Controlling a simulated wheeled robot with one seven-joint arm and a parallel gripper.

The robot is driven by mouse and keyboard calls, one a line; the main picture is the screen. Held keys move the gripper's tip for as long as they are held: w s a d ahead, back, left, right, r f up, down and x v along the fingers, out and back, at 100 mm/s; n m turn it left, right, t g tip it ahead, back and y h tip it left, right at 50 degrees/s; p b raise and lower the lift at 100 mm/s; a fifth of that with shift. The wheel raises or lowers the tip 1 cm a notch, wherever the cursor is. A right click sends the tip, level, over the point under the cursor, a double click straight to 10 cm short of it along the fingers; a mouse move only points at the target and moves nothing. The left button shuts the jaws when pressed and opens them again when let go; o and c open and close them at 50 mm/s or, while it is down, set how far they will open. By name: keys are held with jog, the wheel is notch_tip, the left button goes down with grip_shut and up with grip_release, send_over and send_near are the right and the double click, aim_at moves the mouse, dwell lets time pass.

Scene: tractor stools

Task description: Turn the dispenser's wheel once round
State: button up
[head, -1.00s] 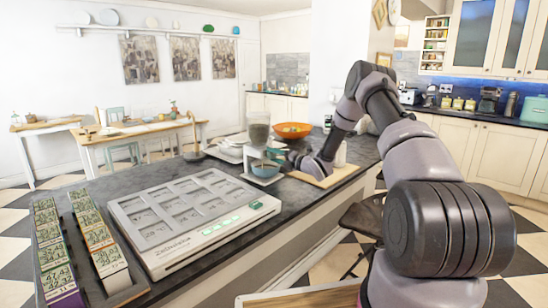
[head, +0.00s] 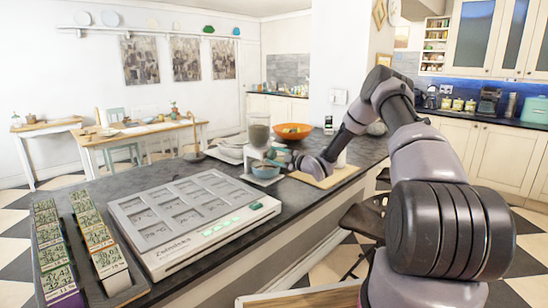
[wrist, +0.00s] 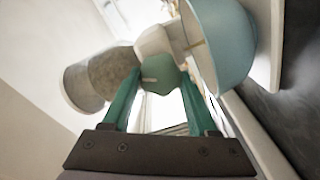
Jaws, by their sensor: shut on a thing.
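The dispenser (head: 258,133) stands on the dark counter, with a clear hopper of grey grain-like stuff. In the wrist view its hopper (wrist: 88,84) lies tilted to the left. Its green wheel (wrist: 167,78) sits at the end of the pale neck, between my fingertips. My gripper (wrist: 160,82) has teal fingers closed on the wheel's two sides. In the head view my gripper (head: 278,161) reaches the dispenser from the right, and the wheel is too small to make out. A blue bowl (head: 265,171) stands under the outlet; it also shows in the wrist view (wrist: 222,42).
An orange bowl (head: 293,131) stands behind the dispenser, with stacked plates (head: 230,152) to its left. A wooden board (head: 322,178) lies under my wrist. A grey panel with several compartments (head: 195,214) and card racks (head: 70,250) fill the near counter.

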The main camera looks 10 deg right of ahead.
jog(key=m, duration=0.6)
jog(key=shift+w+d+m, duration=0.1)
jog(key=shift+d+m, duration=0.1)
jog(key=shift+m, duration=0.1)
jog(key=m, duration=1.2)
jog(key=shift+w+d+m, duration=0.1)
jog(key=shift+d+m, duration=0.05)
jog(key=shift+m, duration=0.25)
jog(key=m, duration=0.5)
jog(key=shift+f, duration=0.15)
jog(key=m, duration=0.6)
jog(key=shift+f+m, duration=0.1)
jog(key=shift+m, duration=0.3)
jog(key=m, duration=0.6)
jog(key=shift+f, duration=0.1)
jog(key=m, duration=0.6)
jog(key=shift+f+m, duration=0.1)
jog(key=shift+m, duration=0.2)
jog(key=m, duration=0.5)
jog(key=shift+a, duration=0.25)
jog(key=shift+m, duration=0.4)
